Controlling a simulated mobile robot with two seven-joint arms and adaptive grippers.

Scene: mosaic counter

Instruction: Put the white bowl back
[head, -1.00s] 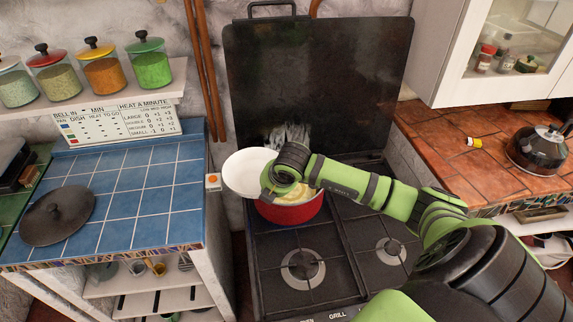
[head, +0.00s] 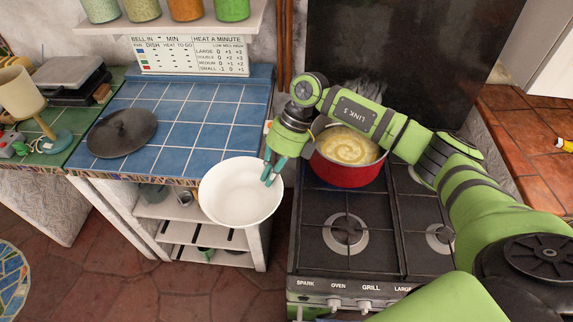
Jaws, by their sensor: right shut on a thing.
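The white bowl (head: 238,193) is empty inside and faces up toward the camera, in front of the blue counter's right front corner. My right gripper (head: 272,170) is shut on its right rim and holds it in the air. My right arm reaches in from the right, passing over the stove. My left gripper is not in the head view.
A red pot (head: 350,172) with yellow contents stands on the stove (head: 315,218), close to my right gripper and arm. Open shelves (head: 180,208) are below. A lamp (head: 20,92) stands at the left.

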